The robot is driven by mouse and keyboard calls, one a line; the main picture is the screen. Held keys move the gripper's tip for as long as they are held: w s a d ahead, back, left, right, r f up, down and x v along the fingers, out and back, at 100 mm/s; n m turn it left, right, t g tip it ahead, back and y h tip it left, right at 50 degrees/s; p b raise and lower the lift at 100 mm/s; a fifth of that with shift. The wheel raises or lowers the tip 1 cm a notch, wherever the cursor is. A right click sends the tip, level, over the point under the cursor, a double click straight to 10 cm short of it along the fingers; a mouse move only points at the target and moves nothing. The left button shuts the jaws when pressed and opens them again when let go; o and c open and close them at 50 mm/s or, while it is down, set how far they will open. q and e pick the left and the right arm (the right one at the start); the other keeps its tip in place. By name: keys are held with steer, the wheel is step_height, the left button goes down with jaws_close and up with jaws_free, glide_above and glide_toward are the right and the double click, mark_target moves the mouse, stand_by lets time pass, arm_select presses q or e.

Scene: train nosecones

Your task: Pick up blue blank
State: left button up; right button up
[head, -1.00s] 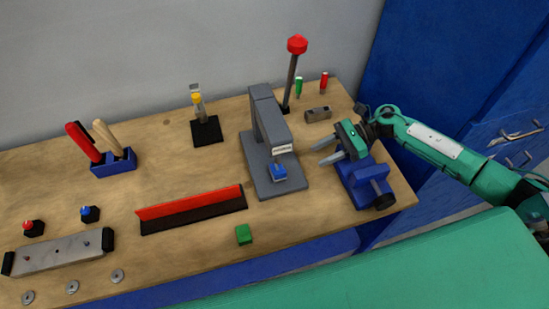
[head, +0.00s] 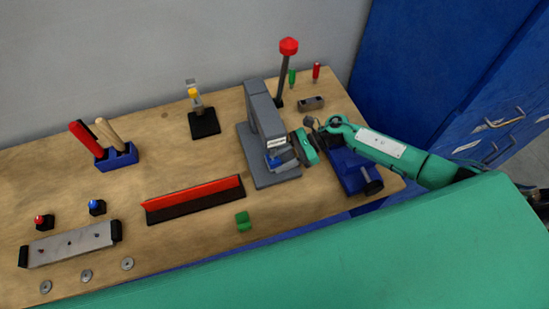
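The blue blank (head: 275,163) sits low in the grey press (head: 262,108), under its head. My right gripper (head: 285,160) reaches in from the right, with its green body just right of the press. Its fingers point left at the blank and are very close to it. The fingers are small and partly merge with the press, so I cannot tell whether they touch or grip the blank. My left gripper is not in view.
A blue vise (head: 352,170) stands under my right arm. A red-topped lever (head: 288,47) rises behind the press.

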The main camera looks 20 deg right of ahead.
steer(key=shift+x, duration=1.05)
jaws_close()
